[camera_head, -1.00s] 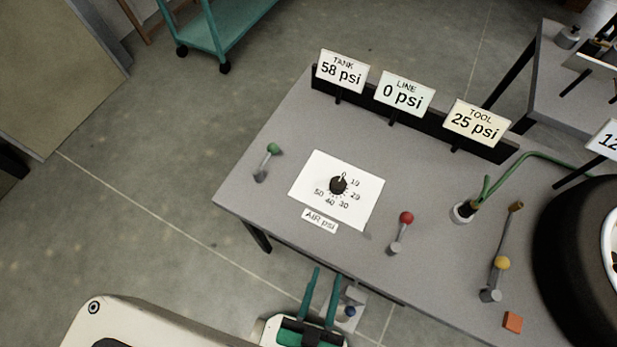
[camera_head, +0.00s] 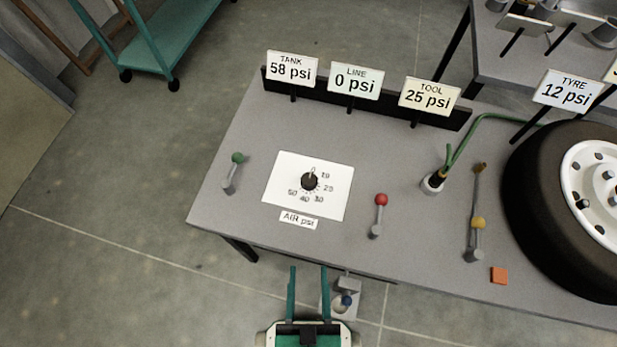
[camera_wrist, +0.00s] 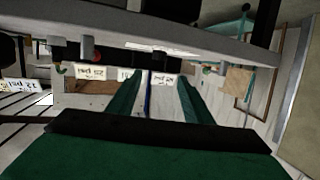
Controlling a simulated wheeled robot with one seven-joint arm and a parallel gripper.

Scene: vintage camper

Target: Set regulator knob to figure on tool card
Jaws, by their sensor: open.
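The black regulator knob (camera_head: 309,181) sits on a white dial plate (camera_head: 335,204) on the grey bench, with figures 0, 10, 20, 30, 40 and 50 around it. Its pale pointer is toward 0. A label reading "AIR psi" (camera_head: 299,220) lies below it. The tool card (camera_head: 429,97) reads TOOL 25 psi. The tank card (camera_head: 291,69) reads 58 psi and the line card (camera_head: 356,81) reads 0 psi. My gripper (camera_head: 308,272) is open and empty, with green fingers, in front of the bench's near edge and apart from the knob. The wrist view shows its fingers (camera_wrist: 155,95) spread.
On the bench stand a green-tipped lever (camera_head: 235,165), a red-tipped lever (camera_head: 379,212), a yellow-tipped lever (camera_head: 476,235), a hose fitting (camera_head: 434,184) and an orange block (camera_head: 499,275). A tyre (camera_head: 535,180) fills the right side. Floor is clear at left.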

